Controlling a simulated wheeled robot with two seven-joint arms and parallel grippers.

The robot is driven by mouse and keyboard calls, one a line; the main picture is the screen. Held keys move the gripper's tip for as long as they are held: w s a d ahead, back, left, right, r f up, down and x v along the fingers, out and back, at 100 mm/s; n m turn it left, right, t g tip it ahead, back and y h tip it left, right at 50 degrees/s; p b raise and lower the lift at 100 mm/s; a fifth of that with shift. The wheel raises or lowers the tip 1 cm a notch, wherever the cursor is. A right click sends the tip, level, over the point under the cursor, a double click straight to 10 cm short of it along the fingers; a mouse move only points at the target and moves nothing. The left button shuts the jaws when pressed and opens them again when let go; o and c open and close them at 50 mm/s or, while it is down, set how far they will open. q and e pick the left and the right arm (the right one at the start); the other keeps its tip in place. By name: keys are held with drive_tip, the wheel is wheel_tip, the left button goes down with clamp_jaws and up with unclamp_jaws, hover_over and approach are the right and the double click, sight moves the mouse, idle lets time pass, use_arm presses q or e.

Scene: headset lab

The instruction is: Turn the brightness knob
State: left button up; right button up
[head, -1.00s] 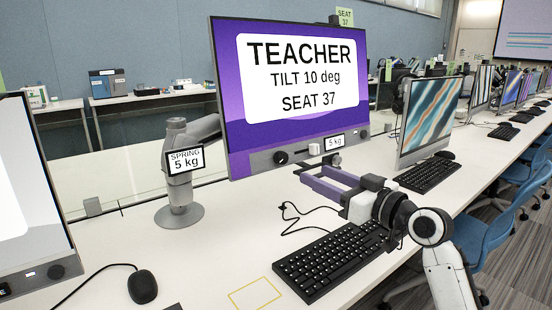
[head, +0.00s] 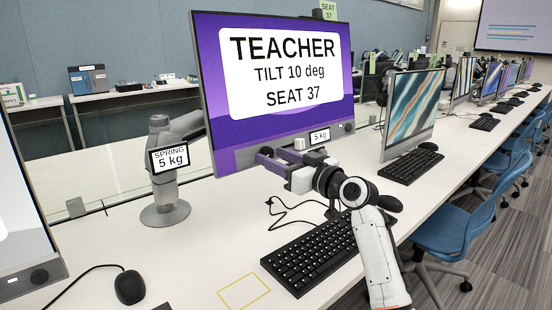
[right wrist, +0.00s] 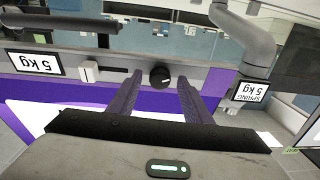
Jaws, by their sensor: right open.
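The monitor (head: 352,95) reads "TEACHER, TILT 10 deg, SEAT 37" and has a grey control strip along its bottom edge. In the right wrist view, a black round knob (right wrist: 160,76) sits on this strip, between the two purple fingers of my right gripper (right wrist: 160,79). The fingers are open, with a gap on each side of the knob. In the head view my right gripper (head: 272,154) is at the strip's left part and covers that knob. A second dark knob (head: 349,127) is at the strip's right end. My left gripper is out of view.
A white slider (head: 300,143) and a "5 kg" label (head: 320,136) sit beside the gripper. A spring arm stand (head: 166,205) is left of the monitor. A keyboard (head: 312,255) and mouse (head: 130,287) lie on the white desk. Another monitor (head: 28,215) stands at the left.

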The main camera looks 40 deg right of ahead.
drive_tip(key=c, duration=1.1)
drive_tip(key=shift+o, duration=0.2)
drive_tip(key=m+p, duration=0.2)
drive_tip(key=p, duration=0.1)
drive_tip(key=m+h+p, duration=0.1)
drive_tip(key=p, duration=0.1)
drive_tip(key=shift+a+r+m, duration=0.15)
drive_tip(key=shift+r+m, duration=0.1)
drive_tip(key=shift+m, duration=0.15)
drive_tip(key=shift+f+m+p, duration=0.1)
drive_tip(key=shift+m+p, duration=0.55)
drive_tip(key=shift+m, duration=0.15)
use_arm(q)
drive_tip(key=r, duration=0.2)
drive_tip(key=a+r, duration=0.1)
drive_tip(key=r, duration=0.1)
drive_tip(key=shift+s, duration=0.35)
use_arm(e)
drive_tip(key=shift+f+m+h, duration=0.2)
drive_tip(key=shift+m+h, duration=0.1)
drive_tip(key=o, duration=1.1)
drive_tip(key=shift+c, duration=0.2)
drive_tip(key=shift+s, duration=0.15)
